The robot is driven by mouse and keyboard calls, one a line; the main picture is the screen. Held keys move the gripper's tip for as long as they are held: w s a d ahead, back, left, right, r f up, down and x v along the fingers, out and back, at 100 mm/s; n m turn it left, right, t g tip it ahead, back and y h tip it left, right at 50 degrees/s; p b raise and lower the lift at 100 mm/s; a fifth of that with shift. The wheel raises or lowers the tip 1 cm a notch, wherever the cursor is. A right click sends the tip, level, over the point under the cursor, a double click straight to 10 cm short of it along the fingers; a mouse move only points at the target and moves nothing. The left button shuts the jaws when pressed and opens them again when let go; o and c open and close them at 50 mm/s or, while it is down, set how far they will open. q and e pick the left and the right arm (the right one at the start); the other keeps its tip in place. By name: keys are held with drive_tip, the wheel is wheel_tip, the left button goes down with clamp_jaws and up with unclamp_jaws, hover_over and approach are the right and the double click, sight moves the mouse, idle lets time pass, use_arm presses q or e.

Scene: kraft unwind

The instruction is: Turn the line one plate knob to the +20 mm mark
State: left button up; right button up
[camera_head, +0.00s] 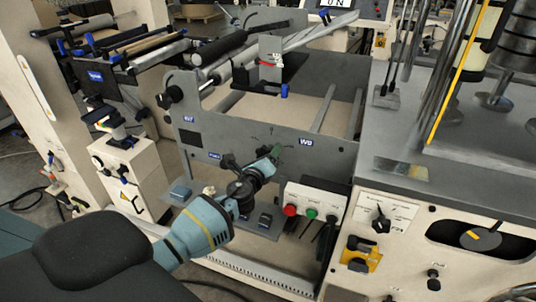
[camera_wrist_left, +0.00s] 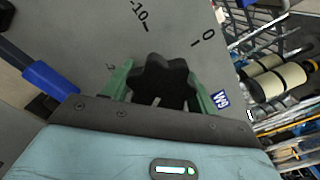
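The plate knob (camera_wrist_left: 160,82) is black and lobed and shows between the green fingers of my left gripper (camera_wrist_left: 162,88) in the left wrist view. The fingers press close on both sides, with no clear gap. Printed marks -10 and 0 (camera_wrist_left: 207,36) stand on the grey plate (camera_wrist_left: 170,30) beyond the knob; no +20 mark is visible. In the head view my left gripper (camera_head: 275,153) reaches the front of the grey plate (camera_head: 235,133), and the arm hides the knob there. I cannot read a pointer on the knob. My right gripper is not in view.
A control box (camera_head: 310,206) with red, green and black buttons sits just right of my left gripper. A blue-ended lever (camera_wrist_left: 50,80) lies left of the knob in the wrist view. Rollers (camera_head: 220,48) lie behind.

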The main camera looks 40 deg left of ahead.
use_arm(q)
drive_tip(key=o, duration=0.4)
drive_tip(key=shift+s+d, duration=0.2)
drive_tip(key=shift+s, duration=0.35)
drive_tip(key=p+v, duration=0.1)
drive_tip(key=v, duration=0.5)
drive_tip(key=shift+s, duration=0.35)
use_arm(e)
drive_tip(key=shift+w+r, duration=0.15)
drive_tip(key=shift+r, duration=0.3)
use_arm(q)
drive_tip(key=shift+f, duration=0.1)
